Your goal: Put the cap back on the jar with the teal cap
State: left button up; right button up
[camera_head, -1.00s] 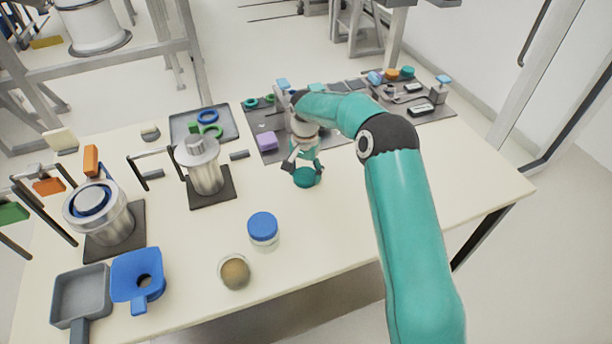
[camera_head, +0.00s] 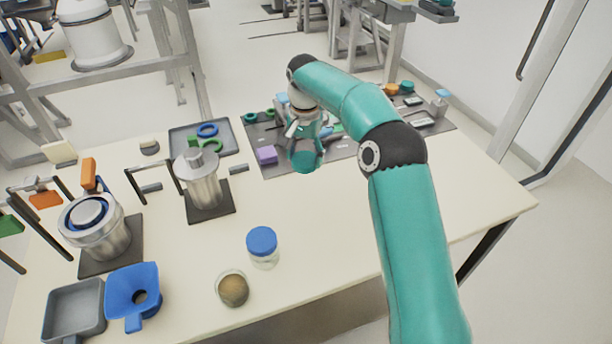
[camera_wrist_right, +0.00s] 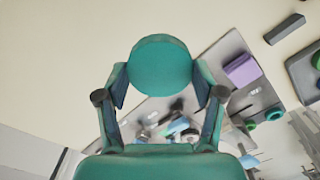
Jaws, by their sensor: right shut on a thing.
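The teal cap (camera_head: 306,160) is a round disc pinched in my right gripper (camera_head: 304,146), which is shut on its sides above the table. In the right wrist view the cap (camera_wrist_right: 160,66) sits between the two fingertips of my right gripper (camera_wrist_right: 161,78), its flat face toward the camera. An open jar (camera_head: 232,289) with brown contents stands near the table's front edge, left of and nearer than the gripper. No jar wearing a teal cap shows. My left gripper is not in view.
A jar with a blue cap (camera_head: 262,247) stands just right of the open jar. A metal vessel on a dark mat (camera_head: 208,202), a blue funnel (camera_head: 133,292) and a grey pan (camera_head: 73,312) are to the left. The table (camera_head: 340,215) between gripper and jars is clear.

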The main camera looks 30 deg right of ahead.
aim_at(305, 159)
notch_tip(305, 159, up, 8)
jog(key=shift+r+p, duration=0.25)
jog(key=shift+p, duration=0.7)
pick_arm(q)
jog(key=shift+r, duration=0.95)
